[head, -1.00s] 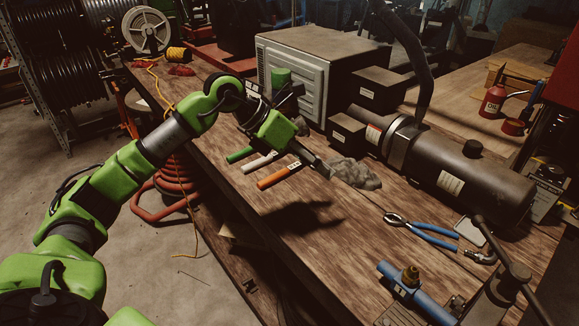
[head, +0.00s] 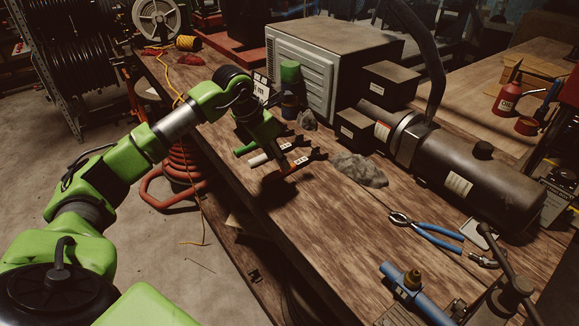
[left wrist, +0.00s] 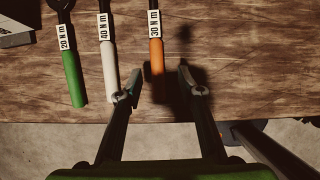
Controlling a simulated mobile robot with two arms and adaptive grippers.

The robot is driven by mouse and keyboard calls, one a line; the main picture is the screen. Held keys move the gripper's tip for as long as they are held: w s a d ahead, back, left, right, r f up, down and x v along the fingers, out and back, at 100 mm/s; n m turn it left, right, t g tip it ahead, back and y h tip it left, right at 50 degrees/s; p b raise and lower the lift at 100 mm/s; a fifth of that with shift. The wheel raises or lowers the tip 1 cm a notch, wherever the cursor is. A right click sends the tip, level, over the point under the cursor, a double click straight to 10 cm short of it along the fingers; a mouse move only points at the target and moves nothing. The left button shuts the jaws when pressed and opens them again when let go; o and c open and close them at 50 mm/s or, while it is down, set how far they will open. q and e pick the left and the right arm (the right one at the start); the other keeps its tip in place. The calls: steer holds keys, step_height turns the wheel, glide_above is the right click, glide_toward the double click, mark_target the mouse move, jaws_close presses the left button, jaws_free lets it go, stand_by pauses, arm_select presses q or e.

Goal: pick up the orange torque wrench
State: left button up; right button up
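The orange torque wrench (left wrist: 156,68), labelled 30 N m, lies on the wooden bench. In the left wrist view my left gripper (left wrist: 159,89) is open, with its fingertips on either side of the lower end of the orange handle. I cannot tell the exact height gap. In the head view the gripper (head: 291,164) is over the orange wrench (head: 285,178), which is shaded and partly hidden by the fingers. The white 40 N m wrench (left wrist: 109,72) lies close to the left fingertip, and the green 20 N m wrench (left wrist: 73,80) is further left. My right gripper is out of view.
A grey rag-like heap (head: 358,169) lies right of the wrenches. Blue-handled pliers (head: 428,230), a blue tool (head: 415,293) and a dark cylindrical machine (head: 465,175) are further right. A large grey box (head: 305,80) stands behind. The bench's front middle is clear.

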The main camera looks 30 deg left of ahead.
mark_target(280, 170)
arm_select(q)
steer(key=x, duration=0.1)
steer(key=p+x, duration=0.1)
steer(key=x, duration=0.1)
steer(key=shift+w+a+f+p, duration=0.15)
steer(key=shift+a+f+p, duration=0.05)
steer(key=shift+f+p, duration=0.15)
steer(key=shift+w+f, duration=0.25)
steer(key=shift+f, duration=0.25)
steer(key=shift+c, duration=0.7)
jaws_close()
